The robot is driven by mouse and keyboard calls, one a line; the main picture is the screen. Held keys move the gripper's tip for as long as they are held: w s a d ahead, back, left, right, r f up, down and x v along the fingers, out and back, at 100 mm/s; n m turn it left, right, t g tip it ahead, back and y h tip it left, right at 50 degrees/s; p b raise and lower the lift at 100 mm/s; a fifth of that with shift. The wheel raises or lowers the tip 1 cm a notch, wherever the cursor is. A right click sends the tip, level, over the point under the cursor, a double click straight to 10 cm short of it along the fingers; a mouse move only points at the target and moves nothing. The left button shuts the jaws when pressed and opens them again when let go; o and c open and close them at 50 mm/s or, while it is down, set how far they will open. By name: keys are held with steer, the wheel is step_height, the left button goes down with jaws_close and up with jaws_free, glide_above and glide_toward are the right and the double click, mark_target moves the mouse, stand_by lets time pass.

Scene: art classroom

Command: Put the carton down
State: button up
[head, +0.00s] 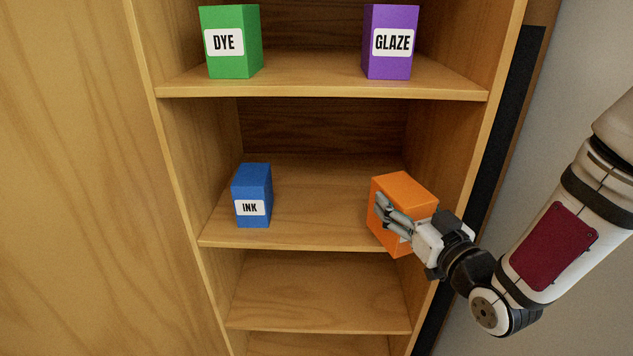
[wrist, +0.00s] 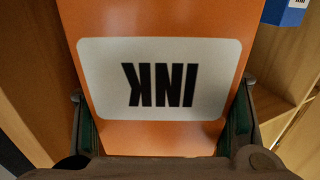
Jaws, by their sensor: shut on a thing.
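An orange carton (head: 405,190) is in my gripper (head: 393,215) at the right end of the middle shelf in the head view. My gripper is shut on it, with a finger on either side of the carton in the wrist view (wrist: 160,145). The carton's white label (wrist: 155,78) reads INK, upside down in the wrist view. In the head view the carton looks tilted and overlaps the shelf's front edge. Whether its base touches the shelf (head: 310,225) is hard to tell.
A blue INK carton (head: 253,192) stands at the left of the same shelf, with bare board between. A green DYE carton (head: 232,42) and a purple GLAZE carton (head: 390,42) stand on the shelf above. The lower shelf (head: 320,290) looks empty. The right side wall is close to the orange carton.

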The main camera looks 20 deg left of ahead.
steer(key=x, duration=0.5)
steer(key=w+d+x, duration=0.1)
steer(key=x, duration=0.5)
steer(key=f+b+x, duration=0.1)
steer(key=x, duration=0.4)
steer(key=shift+w+d+f, duration=0.1)
steer(key=shift+w+d, duration=0.15)
steer(key=shift+w, duration=0.15)
steer(key=shift+f, duration=1.75)
steer(key=shift+f+b, duration=0.15)
steer(key=shift+b, duration=0.25)
steer(key=o, duration=1.9)
steer(key=shift+o, duration=0.2)
steer(key=p+v, duration=0.1)
steer(key=v, duration=1.1)
